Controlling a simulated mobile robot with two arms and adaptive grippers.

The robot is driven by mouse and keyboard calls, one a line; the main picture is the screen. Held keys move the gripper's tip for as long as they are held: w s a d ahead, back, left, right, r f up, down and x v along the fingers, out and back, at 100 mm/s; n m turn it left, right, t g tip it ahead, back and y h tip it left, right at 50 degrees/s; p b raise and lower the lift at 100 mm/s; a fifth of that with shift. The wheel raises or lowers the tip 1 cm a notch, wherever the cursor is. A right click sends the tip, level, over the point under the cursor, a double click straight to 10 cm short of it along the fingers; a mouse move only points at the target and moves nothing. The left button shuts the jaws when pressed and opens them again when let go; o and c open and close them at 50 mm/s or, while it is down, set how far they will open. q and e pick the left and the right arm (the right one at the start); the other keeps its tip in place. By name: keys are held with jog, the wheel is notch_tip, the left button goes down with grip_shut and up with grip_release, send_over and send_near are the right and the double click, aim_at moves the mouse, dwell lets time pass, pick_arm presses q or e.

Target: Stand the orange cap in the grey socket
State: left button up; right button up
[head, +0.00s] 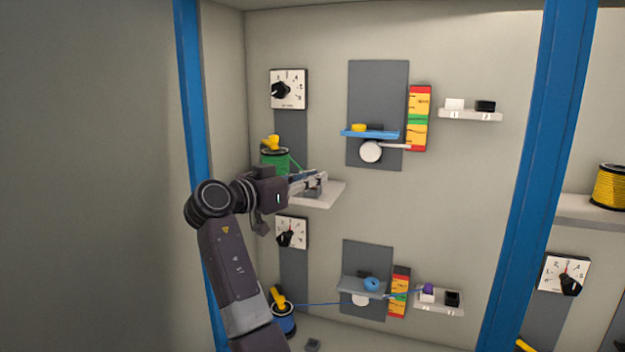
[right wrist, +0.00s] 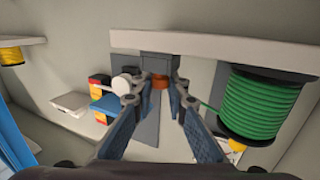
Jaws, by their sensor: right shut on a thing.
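In the right wrist view, which looks upside down, the orange cap (right wrist: 160,81) sits between the fingertips of my right gripper (right wrist: 161,92). The gripper is shut on it. The grey socket (right wrist: 159,64) is a block on the shelf, and it appears right against the cap; I cannot tell whether the cap is seated in it. In the head view my right gripper (head: 318,180) reaches in from the left over the pale shelf (head: 324,201), with a grey block (head: 311,188) under its fingers. The cap is hidden there. My left gripper is not in view.
A green spool (head: 273,163) with a yellow top stands on the same shelf, close beside my wrist. A blue ledge (head: 369,134) and a white knob (head: 370,152) are up to the right. A blue spool (head: 284,323) stands below. A blue post (head: 187,90) runs along the left.

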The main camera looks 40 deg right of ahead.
dwell(0.3)
jog(key=o, duration=0.9)
jog(key=shift+f, duration=0.1)
jog(key=a, duration=0.8)
jog(key=s+a, duration=0.1)
jog(key=a, duration=0.3)
jog(key=shift+r, duration=0.3)
jog(key=shift+o, duration=0.4)
jog(key=o, duration=1)
jog(key=shift+a, duration=0.1)
